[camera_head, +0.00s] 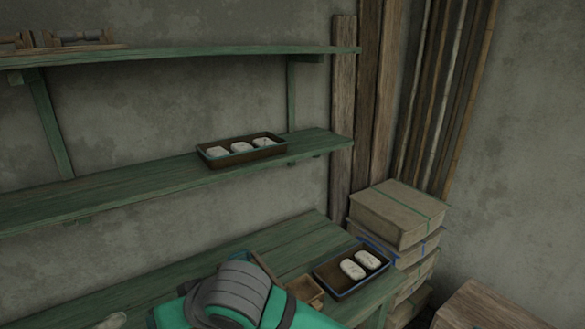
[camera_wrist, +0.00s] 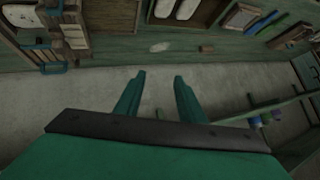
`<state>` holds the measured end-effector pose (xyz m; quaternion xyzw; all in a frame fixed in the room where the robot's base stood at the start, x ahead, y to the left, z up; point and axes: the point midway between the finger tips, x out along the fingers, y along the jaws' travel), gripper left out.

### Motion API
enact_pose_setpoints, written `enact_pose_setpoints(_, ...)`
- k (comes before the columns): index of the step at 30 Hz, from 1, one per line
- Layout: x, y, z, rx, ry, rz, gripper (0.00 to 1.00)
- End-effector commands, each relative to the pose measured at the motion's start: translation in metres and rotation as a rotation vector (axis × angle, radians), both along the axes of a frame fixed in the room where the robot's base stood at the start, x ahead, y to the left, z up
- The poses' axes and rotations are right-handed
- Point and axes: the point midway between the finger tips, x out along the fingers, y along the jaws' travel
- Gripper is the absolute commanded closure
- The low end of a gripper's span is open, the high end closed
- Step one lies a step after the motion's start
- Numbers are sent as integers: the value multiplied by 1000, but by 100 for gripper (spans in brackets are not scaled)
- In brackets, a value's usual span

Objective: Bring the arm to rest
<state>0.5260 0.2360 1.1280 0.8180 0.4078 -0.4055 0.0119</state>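My gripper (camera_wrist: 158,78) shows in the wrist view with its two green fingers apart and nothing between them. The fingers point toward a green bench edge, with grey floor or wall behind them. In the head view a green and grey part of my arm (camera_head: 232,294) is at the bottom centre, in front of the lower green bench (camera_head: 285,238). My fingertips cannot be made out in the head view.
A dark tray (camera_head: 330,269) with two white pieces and a small wooden box (camera_head: 305,289) stand right of my arm. Another tray (camera_head: 211,161) with three white pieces is on the middle shelf (camera_head: 110,187). Stacked boxes (camera_head: 397,217) stand at right.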

Motion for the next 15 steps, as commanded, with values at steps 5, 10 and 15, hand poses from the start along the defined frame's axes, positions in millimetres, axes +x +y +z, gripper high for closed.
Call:
enact_pose_setpoints(5,1,33,22,236,-40,16,64)
enact_pose_setpoints(10,7,48,41,436,-81,-7,64)
enact_pose_setpoints(15,16,51,54,615,-122,-60,64)
